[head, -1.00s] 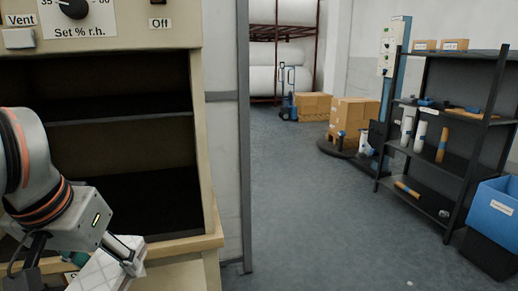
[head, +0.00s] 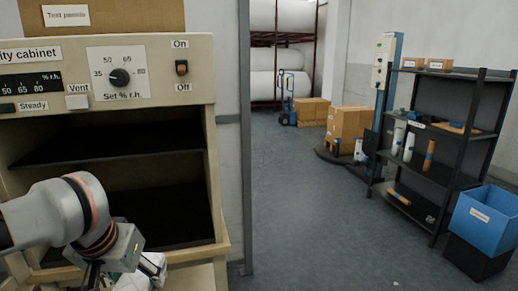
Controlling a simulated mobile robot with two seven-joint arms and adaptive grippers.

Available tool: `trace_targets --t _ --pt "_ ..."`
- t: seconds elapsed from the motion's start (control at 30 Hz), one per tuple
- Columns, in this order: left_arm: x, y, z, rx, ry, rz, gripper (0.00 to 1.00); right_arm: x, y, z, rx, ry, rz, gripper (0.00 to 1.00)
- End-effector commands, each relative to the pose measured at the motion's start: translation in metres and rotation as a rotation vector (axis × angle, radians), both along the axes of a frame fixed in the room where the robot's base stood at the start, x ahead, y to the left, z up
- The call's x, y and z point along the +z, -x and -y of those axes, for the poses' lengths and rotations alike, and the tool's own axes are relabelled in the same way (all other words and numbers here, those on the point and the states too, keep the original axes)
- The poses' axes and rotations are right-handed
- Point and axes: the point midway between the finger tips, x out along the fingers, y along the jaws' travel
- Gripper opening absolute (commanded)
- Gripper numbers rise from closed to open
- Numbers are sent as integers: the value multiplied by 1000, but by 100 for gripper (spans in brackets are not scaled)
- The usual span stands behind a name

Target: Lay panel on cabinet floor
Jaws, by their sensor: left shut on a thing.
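The humidity cabinet (head: 209,72) stands at the left with its front open. Inside are a dark middle shelf (head: 120,150) and a dark cabinet floor (head: 190,228), with nothing visible on the part of the floor I can see. My left gripper (head: 124,274) is low in front of the cabinet opening, shut on a white panel (head: 153,264). Only part of the panel shows; the rest is hidden by the gripper or cut off by the bottom edge. My right gripper is not in view.
The cabinet's wooden front ledge (head: 212,252) edges the opening. A box labelled "Test panels" (head: 130,17) sits on top. A black rack (head: 440,135), a blue bin (head: 485,218) and cartons (head: 350,123) stand at the right. The floor between is clear.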

Motion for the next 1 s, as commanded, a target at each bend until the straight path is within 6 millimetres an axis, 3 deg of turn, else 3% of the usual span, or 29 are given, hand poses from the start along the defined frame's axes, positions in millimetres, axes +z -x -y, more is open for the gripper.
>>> trace_targets --t 0.03,0.4,1.0 --pt "8 7 0 0 1 5 39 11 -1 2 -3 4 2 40" --pt "-16 36 -1 5 0 -1 39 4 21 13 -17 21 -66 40" --pt "-23 40 -1 4 1 0 39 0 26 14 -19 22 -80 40"
